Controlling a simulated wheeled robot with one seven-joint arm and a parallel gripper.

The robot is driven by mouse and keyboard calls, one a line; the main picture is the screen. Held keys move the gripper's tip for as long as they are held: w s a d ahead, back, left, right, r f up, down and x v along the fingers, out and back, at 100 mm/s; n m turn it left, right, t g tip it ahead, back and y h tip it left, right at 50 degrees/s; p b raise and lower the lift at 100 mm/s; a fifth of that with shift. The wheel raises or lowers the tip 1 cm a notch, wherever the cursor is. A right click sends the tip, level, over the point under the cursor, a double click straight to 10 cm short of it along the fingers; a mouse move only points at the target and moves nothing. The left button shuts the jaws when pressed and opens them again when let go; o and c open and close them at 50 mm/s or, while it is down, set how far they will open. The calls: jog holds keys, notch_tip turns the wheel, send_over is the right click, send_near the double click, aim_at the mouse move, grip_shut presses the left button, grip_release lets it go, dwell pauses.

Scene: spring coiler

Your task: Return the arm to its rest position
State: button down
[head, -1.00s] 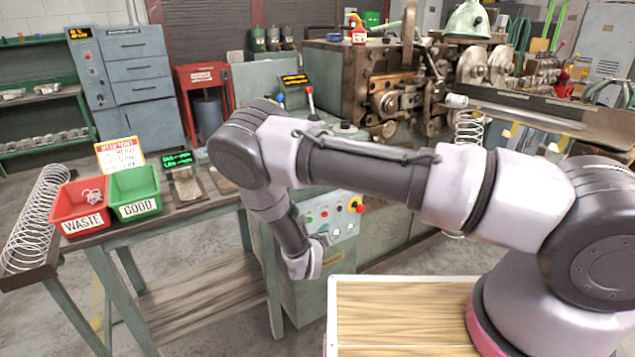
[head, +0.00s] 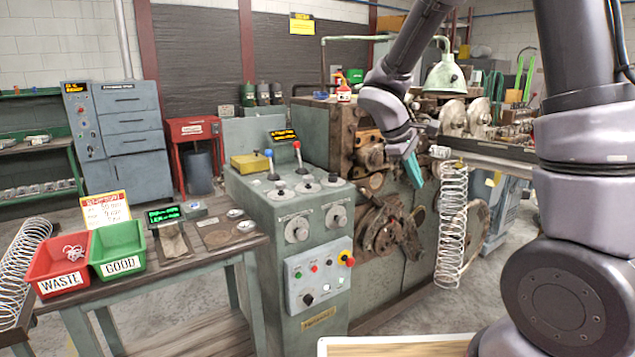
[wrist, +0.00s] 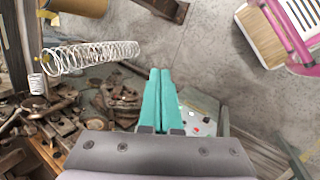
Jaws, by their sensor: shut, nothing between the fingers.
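My gripper (head: 414,170) has teal fingers and hangs at the end of my arm, in front of the coiling machine (head: 375,150) in the head view. In the wrist view the two fingers of my gripper (wrist: 159,98) lie together with nothing between them. A long wire spring (head: 452,225) hangs just right of the gripper in the head view. The same spring (wrist: 92,57) lies to the left of the fingers in the wrist view, apart from them. My arm is bent, with its upper links raised at the right.
A green control cabinet (head: 300,230) with levers and buttons stands centre. A bench at left holds a red WASTE bin (head: 60,262) with a small wire piece, and a green GOOD bin (head: 118,250). Another spring (head: 22,265) lies far left. Grey floor shows between them.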

jog(key=s+r+m+t+y, duration=0.5)
jog(key=s+r+m+y, duration=0.2)
jog(key=s+r+m, duration=0.6)
jog(key=s+d+r, duration=0.1)
jog(key=s+r, duration=0.3)
jog(key=s, duration=0.1)
jog(key=shift+y, duration=0.3)
